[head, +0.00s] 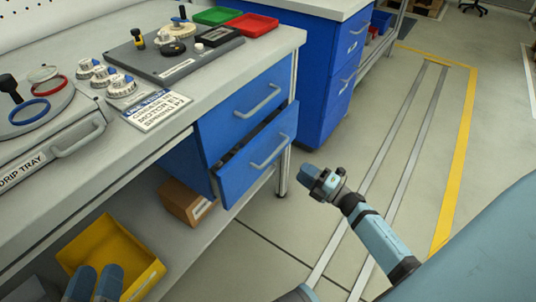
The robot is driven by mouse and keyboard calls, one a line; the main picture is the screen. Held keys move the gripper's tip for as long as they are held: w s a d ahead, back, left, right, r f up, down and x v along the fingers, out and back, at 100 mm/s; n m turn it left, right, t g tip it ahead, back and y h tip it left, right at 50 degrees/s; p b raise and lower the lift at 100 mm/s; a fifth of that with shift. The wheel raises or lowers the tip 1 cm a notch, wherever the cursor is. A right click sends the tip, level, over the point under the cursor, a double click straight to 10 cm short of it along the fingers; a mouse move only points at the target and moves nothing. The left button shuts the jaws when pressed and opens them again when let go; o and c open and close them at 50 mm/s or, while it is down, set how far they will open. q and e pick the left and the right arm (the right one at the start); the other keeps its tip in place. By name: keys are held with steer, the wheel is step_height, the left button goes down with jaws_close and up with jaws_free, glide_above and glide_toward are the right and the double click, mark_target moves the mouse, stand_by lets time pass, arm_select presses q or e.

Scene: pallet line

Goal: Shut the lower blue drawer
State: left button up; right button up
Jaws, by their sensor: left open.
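The lower blue drawer (236,176) is under the workbench in the head view. It stands pulled out, with a dark gap showing above its front and a grey bar handle (270,152) on it. The upper blue drawer (228,118) above it looks closed. My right gripper (318,181) is in the air to the right of the lower drawer, apart from it; whether its fingers are open or shut is not clear. My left gripper (95,284) is open at the bottom left edge, in front of a yellow bin and away from the drawer.
The yellow bin (128,242) and a cardboard box (187,203) sit on the shelf below the workbench. The bench top (190,105) holds a drip tray, a sign, parts and red and green trays. A blue cabinet (322,75) stands behind.

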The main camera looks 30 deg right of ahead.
mark_target(274, 152)
steer(key=b+x, duration=0.2)
steer(key=x, duration=0.9)
steer(key=shift+w+a, duration=0.1)
steer(key=shift+a, duration=0.05)
arm_select(q)
step_height(274, 152, down, 3)
steer(key=shift+w+f+m+g, duration=0.1)
steer(key=shift+f+m+g, duration=0.15)
steer(key=shift+g, duration=0.65)
arm_select(e)
steer(key=shift+w, duration=0.1)
steer(key=shift+c, duration=0.4)
jaws_close()
arm_select(q)
steer(key=shift+f, duration=0.15)
arm_select(e)
steer(key=shift+a, duration=0.1)
